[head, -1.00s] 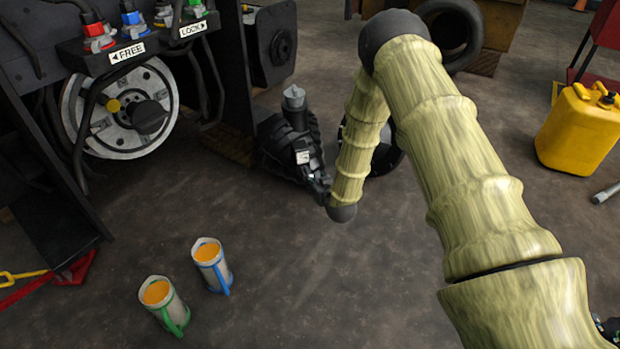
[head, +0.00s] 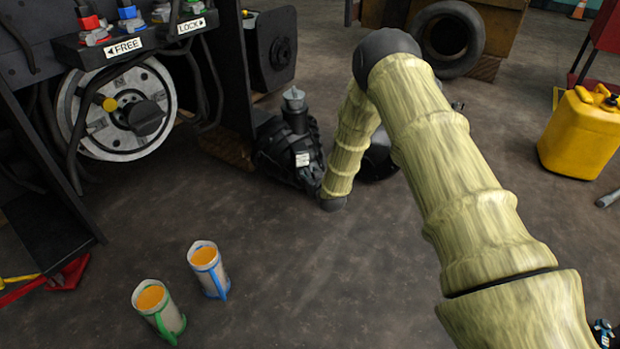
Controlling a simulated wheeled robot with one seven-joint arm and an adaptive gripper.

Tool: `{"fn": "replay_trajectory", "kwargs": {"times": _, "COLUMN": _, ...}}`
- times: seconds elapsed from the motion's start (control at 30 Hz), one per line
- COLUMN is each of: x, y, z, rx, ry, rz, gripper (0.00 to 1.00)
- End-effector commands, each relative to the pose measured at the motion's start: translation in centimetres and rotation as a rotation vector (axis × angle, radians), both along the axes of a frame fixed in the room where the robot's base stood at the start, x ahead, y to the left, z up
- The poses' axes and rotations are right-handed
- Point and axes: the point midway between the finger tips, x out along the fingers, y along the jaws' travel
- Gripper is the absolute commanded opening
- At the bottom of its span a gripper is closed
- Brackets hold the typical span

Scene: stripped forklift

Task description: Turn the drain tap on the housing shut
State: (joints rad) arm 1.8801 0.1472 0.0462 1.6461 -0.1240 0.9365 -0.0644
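A dark ribbed housing (head: 275,142) stands on the floor at the centre, with a grey cylinder (head: 293,100) on top and a small pale part (head: 302,159) on its front. I cannot make out a tap or its handle there.
Two mugs with orange contents, one green-handled (head: 158,312) and one blue-handled (head: 208,270), stand on the floor at the lower left. FREE (head: 125,47) and LOCK (head: 191,26) labels sit above the hub. A yellow canister (head: 578,135) stands right. The floor between is clear.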

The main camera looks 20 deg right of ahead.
Motion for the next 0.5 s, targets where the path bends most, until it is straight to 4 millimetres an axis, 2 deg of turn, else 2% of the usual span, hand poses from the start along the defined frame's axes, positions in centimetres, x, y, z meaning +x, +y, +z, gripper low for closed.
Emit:
{"fn": "replay_trajectory", "kwargs": {"times": 0.03, "x": -0.01, "y": -0.01, "z": 0.0, "rx": 0.0, "ry": 0.0, "rz": 0.0, "gripper": 0.25}}
{"fn": "replay_trajectory", "kwargs": {"times": 0.17, "x": -0.01, "y": -0.01, "z": 0.0, "rx": 0.0, "ry": 0.0, "rz": 0.0, "gripper": 0.01}}
{"fn": "replay_trajectory", "kwargs": {"times": 0.5, "x": -0.01, "y": -0.15, "z": 0.06, "rx": 0.0, "ry": 0.0, "rz": 0.014, "gripper": 0.0}}
